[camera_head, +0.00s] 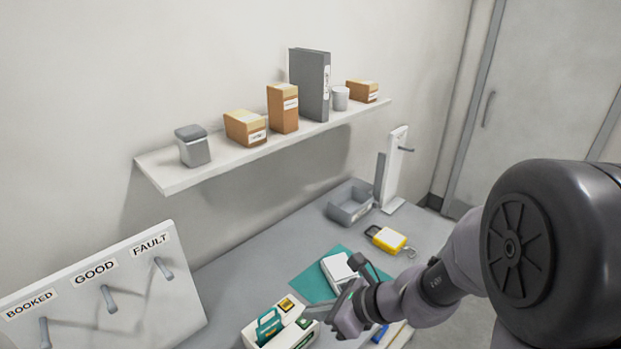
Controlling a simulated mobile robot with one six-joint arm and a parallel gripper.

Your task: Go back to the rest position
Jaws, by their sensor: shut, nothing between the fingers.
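My gripper (343,318) is at the lower middle of the view, at the end of my arm that reaches in from the right. It is shut with nothing in it. It is just right of a white device with green and yellow parts (262,342) on the grey table (235,268). A teal mat (305,283) lies behind the gripper, with a white box-like item (338,270) on it, partly hidden by my arm.
A yellow device (389,239), a grey open bin (350,203) and a white stand with a hook (393,170) are farther back. A board with hooks labelled BOOKED, GOOD and FAULT (130,262) stands left. A loaded wall shelf (165,178) hangs above.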

